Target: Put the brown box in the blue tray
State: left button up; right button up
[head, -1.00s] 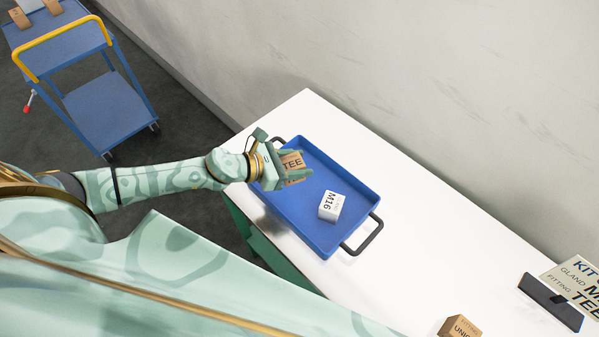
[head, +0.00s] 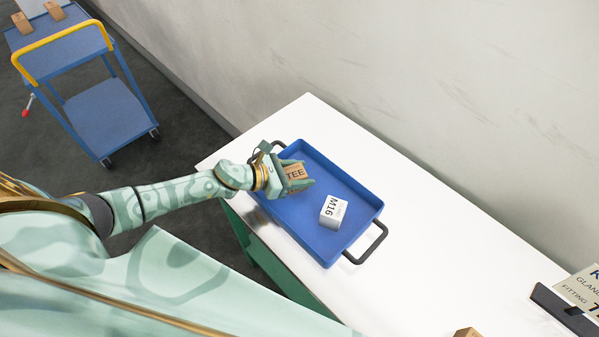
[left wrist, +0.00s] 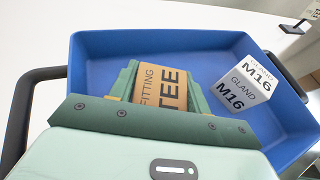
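The brown box (head: 295,173), printed "FITTING TEE", is between the fingers of my left gripper (head: 304,174). It also shows in the left wrist view (left wrist: 160,88), with a green finger on each side, and the gripper looks shut on it. The gripper and box are over the left end of the blue tray (head: 338,180), inside its outline. Whether the box touches the tray floor I cannot tell. A white box (head: 333,211) marked "GLAND M16" stands in the tray, apart from the brown box. My right gripper is not in view.
The tray, with dark handles (head: 366,246), sits on a white table (head: 420,235) along a grey wall. Another brown box (head: 467,332) and a sign (head: 578,290) are at the lower right. A blue trolley (head: 103,112) with brown boxes stands at the far left.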

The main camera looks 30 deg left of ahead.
pick_arm(q)
jog(key=o, duration=0.3)
jog(key=shift+r, duration=0.1)
jog(key=shift+r+p, duration=0.2)
jog(key=shift+p, duration=0.1)
jog(key=v, duration=1.2)
jog(key=shift+b, duration=0.35)
